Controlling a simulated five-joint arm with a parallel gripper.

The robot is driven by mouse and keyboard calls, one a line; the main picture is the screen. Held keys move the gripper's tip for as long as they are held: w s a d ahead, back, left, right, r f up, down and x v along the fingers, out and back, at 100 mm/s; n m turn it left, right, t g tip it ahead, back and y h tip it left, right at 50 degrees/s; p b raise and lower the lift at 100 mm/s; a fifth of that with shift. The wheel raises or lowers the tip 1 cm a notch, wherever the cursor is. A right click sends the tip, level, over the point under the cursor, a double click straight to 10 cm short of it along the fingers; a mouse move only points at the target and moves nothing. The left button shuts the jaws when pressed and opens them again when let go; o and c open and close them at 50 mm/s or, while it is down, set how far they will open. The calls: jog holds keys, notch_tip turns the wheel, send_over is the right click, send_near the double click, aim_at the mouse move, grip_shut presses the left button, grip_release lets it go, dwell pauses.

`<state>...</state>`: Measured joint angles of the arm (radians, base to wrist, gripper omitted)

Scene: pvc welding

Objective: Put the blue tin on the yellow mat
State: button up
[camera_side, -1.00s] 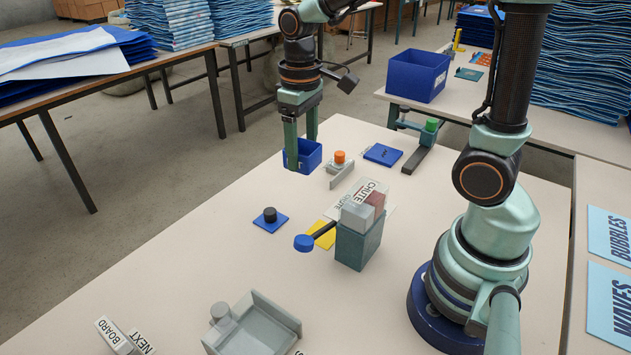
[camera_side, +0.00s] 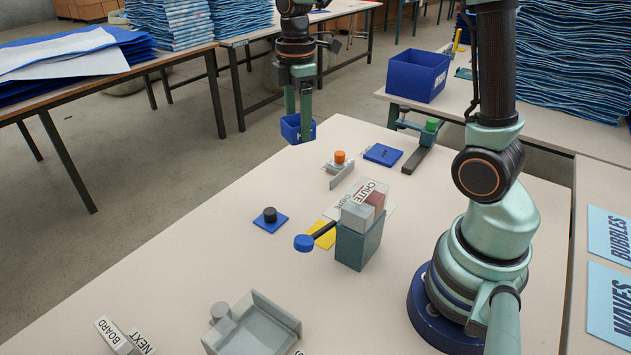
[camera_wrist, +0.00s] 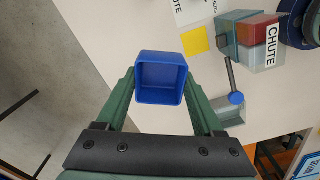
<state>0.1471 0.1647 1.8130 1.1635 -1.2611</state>
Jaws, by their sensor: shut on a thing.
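The blue tin (camera_side: 297,128) is a small open-topped box. My gripper (camera_side: 297,112) is shut on it and holds it upright, raised near the far-left edge of the table in the side view. In the wrist view the tin (camera_wrist: 161,80) sits between the two green fingers, and its inside looks empty. The yellow mat (camera_side: 324,236) lies flat on the table, partly hidden by the lever of the chute block. In the wrist view the mat (camera_wrist: 195,41) is a plain yellow square to the upper right of the tin, apart from it.
The chute block (camera_side: 358,245) with a blue-ended lever (camera_side: 304,243) stands beside the mat. A blue plate with a black knob (camera_side: 269,217), an orange-knobbed bracket (camera_side: 340,165) and a blue pad (camera_side: 383,155) are nearby. A grey tray (camera_side: 252,325) is at the front.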

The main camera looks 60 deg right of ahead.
aim_at(302, 200)
jog(key=d+n, duration=0.1)
jog(key=w+n, duration=0.1)
jog(key=n, duration=0.1)
jog(key=d+n, duration=0.1)
jog(key=n, duration=0.1)
jog(key=shift+w+d+r, duration=0.3)
jog(key=shift+w+d, duration=0.05)
jog(key=shift+w, duration=0.05)
jog(key=shift+f, duration=0.1)
notch_tip(302, 200, down, 19)
jog(key=shift+f, duration=0.2)
jog(key=shift+f, duration=0.15)
jog(key=o, duration=1.4)
jog(key=shift+c, duration=0.2)
